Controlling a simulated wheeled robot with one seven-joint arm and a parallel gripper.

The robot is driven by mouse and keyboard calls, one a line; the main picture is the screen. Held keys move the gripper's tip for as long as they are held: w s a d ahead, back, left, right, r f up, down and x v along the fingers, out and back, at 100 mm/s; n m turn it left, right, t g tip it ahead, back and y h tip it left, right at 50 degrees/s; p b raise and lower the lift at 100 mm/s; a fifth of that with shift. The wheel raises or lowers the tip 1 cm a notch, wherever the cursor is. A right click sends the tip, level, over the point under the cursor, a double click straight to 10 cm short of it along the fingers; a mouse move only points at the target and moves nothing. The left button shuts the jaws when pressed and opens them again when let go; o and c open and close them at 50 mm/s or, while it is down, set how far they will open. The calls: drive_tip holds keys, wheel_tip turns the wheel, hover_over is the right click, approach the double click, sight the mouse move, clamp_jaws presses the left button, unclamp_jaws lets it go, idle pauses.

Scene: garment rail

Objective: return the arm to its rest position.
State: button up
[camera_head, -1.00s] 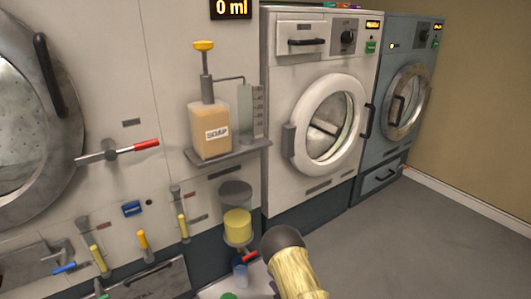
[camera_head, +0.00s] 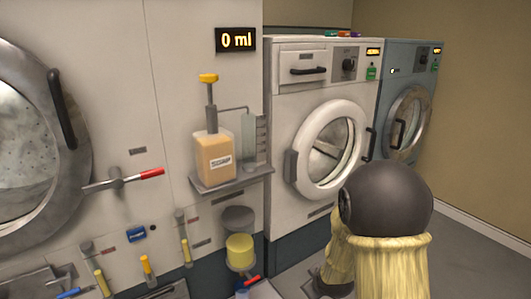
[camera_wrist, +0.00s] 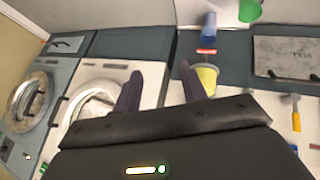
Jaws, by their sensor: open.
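My arm (camera_head: 385,205), with a dark round joint and a pale yellow ribbed sleeve, rises in front of the white washer at the lower right of the head view. My gripper does not show there. In the wrist view my gripper (camera_wrist: 160,70) shows two dark fingers spread apart with nothing between them. The wrist view is turned over, with the machines hanging from the top. The fingers point toward the washer fronts, and the right finger appears close beside a yellow cup (camera_wrist: 207,77); I cannot tell the distance.
A red-tipped lever (camera_head: 150,173) sticks out at left. A white washer (camera_head: 300,90) and a grey-blue washer (camera_head: 420,85) stand at right. Grey floor (camera_head: 470,245) is clear at right.

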drive_tip(key=s+r+m+g+p, duration=0.2)
drive_tip(key=s+r+m+g, duration=0.45)
drive_tip(key=s, duration=1.05)
wheel_tip(320, 180, up, 41)
drive_tip(key=t+p, duration=0.1)
drive_tip(key=p, duration=3.6)
drive_tip(key=shift+d+f+m+t+p, duration=0.2)
drive_tip(key=shift+d+m+t+p, duration=0.15)
drive_tip(key=shift+d, duration=0.05)
